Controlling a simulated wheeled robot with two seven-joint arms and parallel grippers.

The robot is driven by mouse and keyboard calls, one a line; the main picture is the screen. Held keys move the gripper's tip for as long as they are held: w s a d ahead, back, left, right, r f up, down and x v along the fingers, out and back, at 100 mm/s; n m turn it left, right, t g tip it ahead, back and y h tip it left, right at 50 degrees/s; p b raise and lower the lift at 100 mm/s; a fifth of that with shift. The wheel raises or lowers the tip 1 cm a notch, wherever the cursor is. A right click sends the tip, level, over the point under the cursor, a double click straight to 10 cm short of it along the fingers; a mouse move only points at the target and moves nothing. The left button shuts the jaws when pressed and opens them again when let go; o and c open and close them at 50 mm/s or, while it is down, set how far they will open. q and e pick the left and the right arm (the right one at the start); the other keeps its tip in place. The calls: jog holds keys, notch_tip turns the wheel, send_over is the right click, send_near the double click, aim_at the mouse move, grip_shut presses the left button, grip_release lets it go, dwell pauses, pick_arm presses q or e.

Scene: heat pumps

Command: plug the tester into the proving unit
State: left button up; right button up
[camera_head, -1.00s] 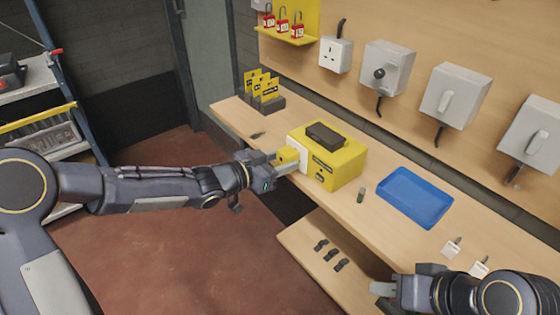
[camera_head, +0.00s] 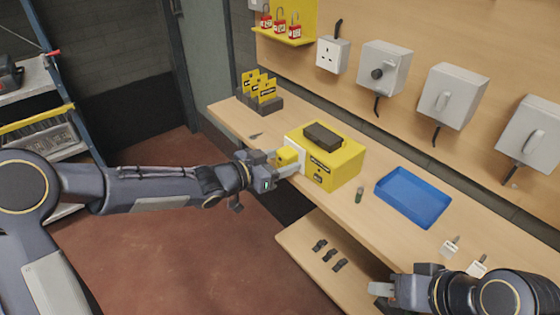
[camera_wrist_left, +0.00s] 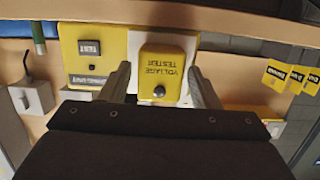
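The yellow voltage tester (camera_head: 287,156) is against the white panel on the left side of the yellow proving unit (camera_head: 338,171). In the left wrist view the tester (camera_wrist_left: 162,66) lies in front of the white panel, beside the yellow face of the proving unit (camera_wrist_left: 92,68) with its TEST button. My left gripper (camera_head: 281,163) has one finger on each side of the tester, with narrow gaps showing between fingers and tester in the left wrist view (camera_wrist_left: 161,72). The contact between tester and panel is hidden. My right gripper (camera_head: 376,288) is at the bottom right; its finger gap cannot be made out.
A black object (camera_head: 323,136) lies on top of the proving unit. A blue tray (camera_head: 412,198) and a small green-grey item (camera_head: 359,195) are to its right on the bench. Yellow tags (camera_head: 262,88) stand in a black holder behind. A lower shelf (camera_head: 310,240) holds small black parts.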

aim_at(280, 164)
dwell(0.5)
pick_arm(q)
jog(key=shift+f+p+v, duration=0.2)
jog(key=shift+p+v, duration=0.1)
jog(key=shift+v, duration=0.65)
jog(key=shift+f+p+v, duration=0.15)
jog(key=shift+p+v, duration=0.15)
jog(key=shift+v, duration=0.65)
jog(key=shift+f+p+v, duration=0.2)
jog(key=shift+p+v, duration=0.1)
jog(key=shift+v, duration=0.65)
jog(key=f+p+v, duration=0.1)
jog(key=p+v, duration=0.2)
jog(key=v, duration=0.5)
jog(key=shift+s+a+f, duration=0.25)
jog(key=shift+f, duration=0.1)
